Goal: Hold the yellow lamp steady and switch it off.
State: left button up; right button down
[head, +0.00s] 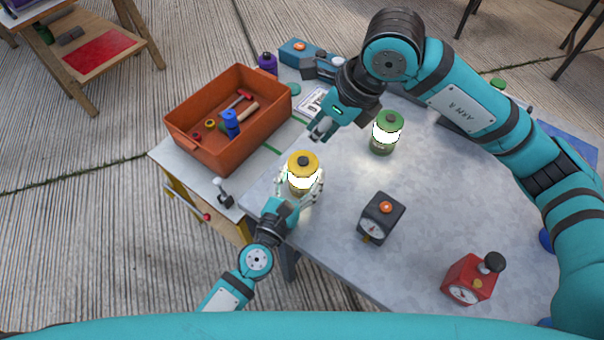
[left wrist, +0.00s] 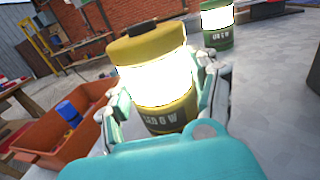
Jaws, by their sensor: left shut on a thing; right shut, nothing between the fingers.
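The yellow lamp (head: 303,163) stands upright on the grey table, its band glowing white, with a dark button on its yellow top. My left gripper (head: 301,190) is shut around its body from the near side. In the left wrist view the yellow lamp (left wrist: 152,70) sits between the fingers of my left gripper (left wrist: 165,100), and its lower label is partly hidden. My right gripper (head: 318,130) is shut and empty, above the table, up and slightly right of the lamp, apart from it.
A lit green lamp (head: 386,132) stands to the right. A black gauge box (head: 380,217) and a red gauge box (head: 472,279) are on the near right of the table. An orange crate (head: 190,150) with tools stands at left. The table's middle right is clear.

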aim_at(305, 157)
jog(key=shift+w+a+f+m+t+y, duration=0.4)
jog(key=shift+f+m+y, duration=0.25)
jog(key=shift+f+m, duration=0.65)
jog(key=shift+w+a+f+m+t+y, duration=0.4)
jog(key=shift+f+m+y, duration=0.45)
jog(key=shift+m, duration=0.65)
jog(key=shift+w+a+f+m+t+y, duration=0.25)
jog(key=shift+a+f+m+t+y, duration=0.2)
jog(key=shift+f+m, duration=0.9)
jog(key=shift+f, duration=0.35)
jog(key=shift+r, duration=0.45)
